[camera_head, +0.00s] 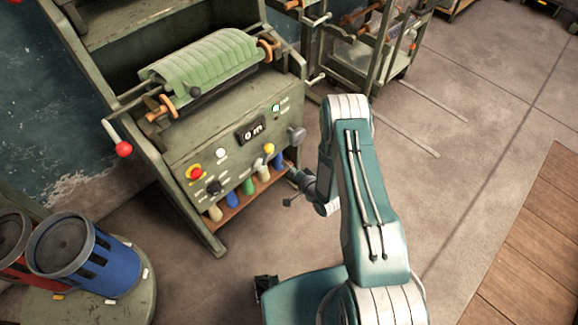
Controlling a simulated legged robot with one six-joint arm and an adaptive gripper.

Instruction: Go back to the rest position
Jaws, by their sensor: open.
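My gripper (290,184) is at the end of my teal and white arm, close to the right end of the green machine's front panel (232,155). It looks small and dark here, and its fingers appear apart with nothing between them. I cannot tell whether it touches the panel. The panel carries a red knob on yellow (195,173), a yellow-tipped lever (269,149), a grey knob (297,134) and a small dark display (250,131). My arm hides part of the floor behind it.
A crank with a red ball (123,149) sticks out at the machine's left. Several coloured handles hang below the panel. A blue canister (108,268) stands on a round table (140,300) at lower left. Racks (372,55) stand behind. Concrete floor (470,120) at right is clear.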

